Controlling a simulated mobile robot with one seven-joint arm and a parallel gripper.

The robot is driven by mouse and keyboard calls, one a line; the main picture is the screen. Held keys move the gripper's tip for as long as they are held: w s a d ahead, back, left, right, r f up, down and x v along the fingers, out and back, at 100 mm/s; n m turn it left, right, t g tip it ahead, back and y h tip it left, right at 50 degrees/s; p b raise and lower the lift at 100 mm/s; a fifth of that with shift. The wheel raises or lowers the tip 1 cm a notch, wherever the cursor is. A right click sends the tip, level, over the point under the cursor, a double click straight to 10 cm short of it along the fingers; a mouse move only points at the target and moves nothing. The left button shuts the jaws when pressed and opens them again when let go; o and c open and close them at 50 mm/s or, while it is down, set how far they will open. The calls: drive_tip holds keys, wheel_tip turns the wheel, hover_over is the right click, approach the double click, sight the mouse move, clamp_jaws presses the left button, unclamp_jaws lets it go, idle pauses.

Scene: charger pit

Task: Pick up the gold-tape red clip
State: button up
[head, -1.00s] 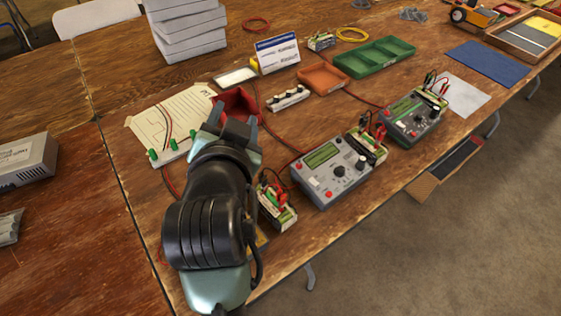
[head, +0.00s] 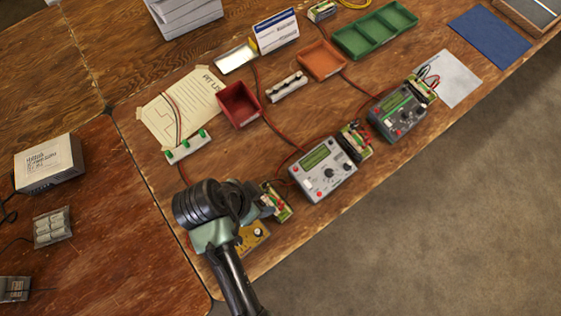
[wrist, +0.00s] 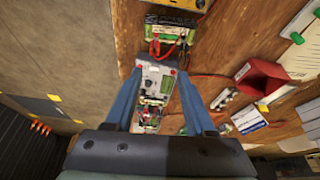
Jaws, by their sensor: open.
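In the wrist view a red clip (wrist: 155,48) and a darker clip (wrist: 183,42) sit on a green-and-cream terminal block (wrist: 166,22), ahead of my gripper. I cannot make out gold tape on any clip. In the head view the same nearest block (head: 281,213) is partly hidden by my gripper (head: 264,207), which is beside it. In the wrist view my gripper (wrist: 159,76) has its two blue fingers spread, with nothing held between them; a grey meter shows beyond the gap.
Two grey meters (head: 325,170) (head: 402,114) stand to the right, with another clip block (head: 357,141) between them. A red tray (head: 239,104), a white strip with green clips (head: 188,146) and loose wires lie behind. A yellow board (head: 252,237) is near the front edge.

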hover_over(280, 203)
drive_tip(key=s+a, duration=0.1)
drive_tip(key=a, duration=0.1)
drive_tip(key=f, duration=0.6)
drive_tip(key=shift+s+a, duration=0.1)
drive_tip(key=shift+s, duration=0.1)
drive_tip(key=shift+d+p+x, duration=0.15)
drive_tip(key=shift+p+x, duration=0.1)
drive_tip(key=shift+x, duration=1.2)
drive_tip(key=shift+d+p+x, duration=0.15)
drive_tip(key=shift+p+x, duration=0.1)
drive_tip(key=shift+x, duration=1.2)
drive_tip(key=shift+r, duration=0.1)
clamp_jaws()
